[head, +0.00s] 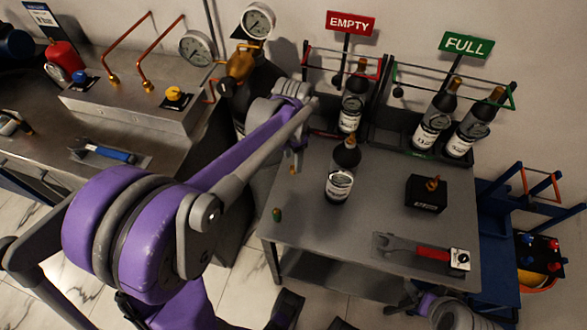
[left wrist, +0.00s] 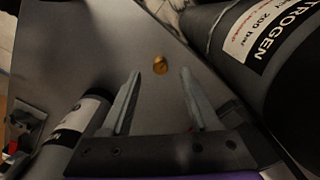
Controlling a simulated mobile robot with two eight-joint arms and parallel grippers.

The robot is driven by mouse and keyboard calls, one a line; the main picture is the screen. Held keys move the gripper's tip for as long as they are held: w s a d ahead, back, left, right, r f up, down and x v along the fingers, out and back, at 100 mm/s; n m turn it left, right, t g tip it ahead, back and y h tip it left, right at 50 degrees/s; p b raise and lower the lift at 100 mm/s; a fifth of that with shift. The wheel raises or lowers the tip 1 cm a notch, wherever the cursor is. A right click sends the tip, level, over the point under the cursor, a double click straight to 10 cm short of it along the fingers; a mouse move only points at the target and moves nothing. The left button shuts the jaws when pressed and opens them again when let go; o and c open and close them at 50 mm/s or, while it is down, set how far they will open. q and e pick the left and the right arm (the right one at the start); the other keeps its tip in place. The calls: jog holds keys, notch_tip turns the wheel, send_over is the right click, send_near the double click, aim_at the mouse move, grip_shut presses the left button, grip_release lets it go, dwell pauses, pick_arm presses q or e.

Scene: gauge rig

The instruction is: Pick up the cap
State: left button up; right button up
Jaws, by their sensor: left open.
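The cap (left wrist: 160,65) is a small gold-coloured piece on the grey table, seen in the left wrist view just beyond the fingertips and between their lines.
A dark bottle (head: 340,186) and a grey gas cylinder (left wrist: 283,65) flank the gripper. A black box (head: 426,195) and a red-handled wrench (head: 420,250) lie to the right. Bottle racks stand behind.

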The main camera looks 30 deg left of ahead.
aim_at(293, 167)
pick_arm(q)
notch_tip(293, 167, down, 4)
jog(key=shift+w, duration=0.1)
grip_shut()
dwell(0.4)
